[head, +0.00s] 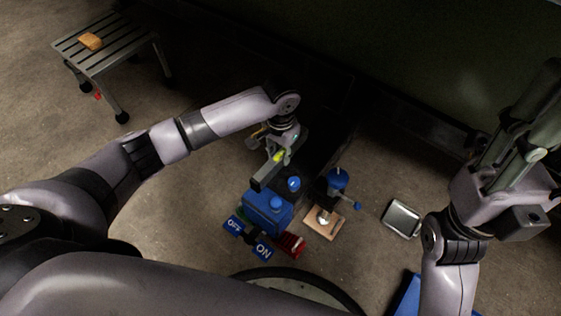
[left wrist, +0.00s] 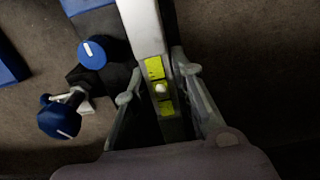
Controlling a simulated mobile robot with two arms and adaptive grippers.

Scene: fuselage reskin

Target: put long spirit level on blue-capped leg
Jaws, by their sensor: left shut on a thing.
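The long spirit level (head: 263,178) is a grey bar with a yellow-green vial. In the left wrist view the level (left wrist: 142,28) runs from between the fingers up past the top edge. My left gripper (head: 279,152) is shut on it around the vial section (left wrist: 160,88) and holds it above the cluster of blue things. A round blue cap (head: 294,183) sits on a dark body beside the level. It also shows in the left wrist view (left wrist: 92,55), left of the level and apart from it in the picture. My right gripper (head: 520,120) is at the right; its opening is unclear.
A blue-topped valve (head: 338,180) stands to the right, near a wooden board (head: 332,227). A metal tray (head: 401,218) lies farther right. A slatted stool (head: 112,45) stands back left.

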